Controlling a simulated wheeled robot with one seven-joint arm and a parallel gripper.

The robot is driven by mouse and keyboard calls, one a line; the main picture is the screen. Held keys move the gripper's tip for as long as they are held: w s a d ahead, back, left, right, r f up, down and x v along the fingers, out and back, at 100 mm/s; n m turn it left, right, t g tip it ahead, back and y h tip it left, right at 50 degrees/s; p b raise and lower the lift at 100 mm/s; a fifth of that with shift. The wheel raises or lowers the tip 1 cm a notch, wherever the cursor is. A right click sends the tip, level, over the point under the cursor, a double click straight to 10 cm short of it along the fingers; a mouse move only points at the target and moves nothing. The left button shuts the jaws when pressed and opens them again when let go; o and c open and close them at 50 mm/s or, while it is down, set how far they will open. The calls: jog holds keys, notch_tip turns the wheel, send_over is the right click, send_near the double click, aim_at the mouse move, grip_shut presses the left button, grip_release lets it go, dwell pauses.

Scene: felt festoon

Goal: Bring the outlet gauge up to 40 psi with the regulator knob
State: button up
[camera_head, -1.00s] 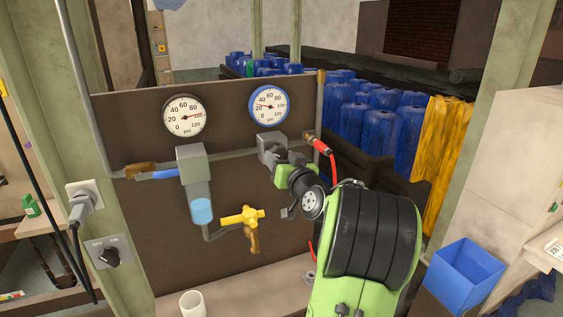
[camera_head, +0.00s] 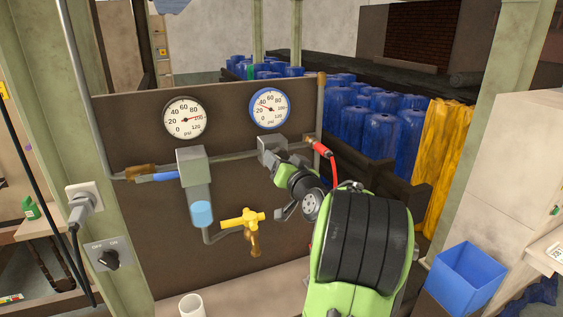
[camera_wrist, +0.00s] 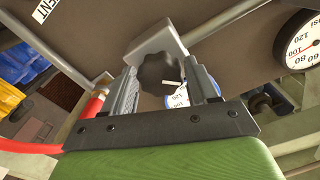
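The outlet gauge (camera_head: 269,108) has a blue rim and hangs on the right of the brown panel. Its needle points to the left and slightly up, seemingly between 20 and 40; the exact reading is too small to tell. The dark, lobed regulator knob (camera_wrist: 160,72) with a white mark shows in the wrist view, below the grey regulator body (camera_head: 272,148). My gripper (camera_wrist: 163,78) is open, with one finger on each side of the knob and small gaps visible. In the head view my wrist hides the knob.
A red hose fitting (camera_head: 319,148) is close by on the right. A white cup (camera_head: 191,305) stands on the ledge.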

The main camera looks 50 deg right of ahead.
jog(key=shift+o, duration=1.4)
jog(key=b+v, duration=0.3)
jog(key=v, duration=1.2)
jog(key=shift+s+a, duration=0.2)
jog(key=shift+s, duration=0.15)
